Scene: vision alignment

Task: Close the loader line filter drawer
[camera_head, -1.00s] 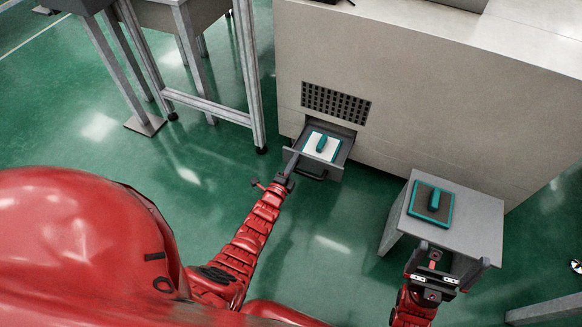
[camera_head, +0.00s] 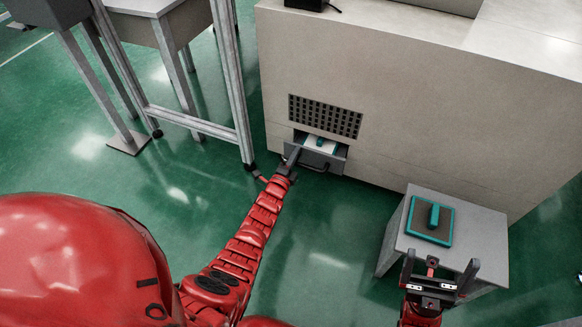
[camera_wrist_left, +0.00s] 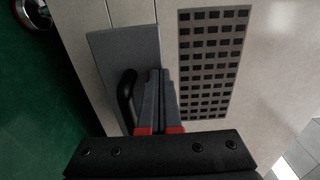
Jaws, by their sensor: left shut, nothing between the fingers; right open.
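The grey filter drawer (camera_head: 324,158) is partly out of the large beige machine, below a dark vent grille. A white filter with a teal handle (camera_head: 313,143) lies in it, partly under the machine's front. My left gripper (camera_head: 293,156) is shut and empty, with its fingertips at the left part of the drawer front. In the left wrist view the shut fingers (camera_wrist_left: 159,85) lie over the drawer front (camera_wrist_left: 135,52), beside its black handle (camera_wrist_left: 127,98). My right gripper (camera_head: 440,270) is open and empty at the near edge of the small grey table.
The beige machine (camera_head: 400,110) fills the back, with its vent grille (camera_head: 324,115) above the drawer. A brown filter with a teal frame (camera_head: 430,222) lies on the small grey table (camera_head: 475,232) at right. A metal frame stand (camera_head: 235,90) rises close to the left gripper.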

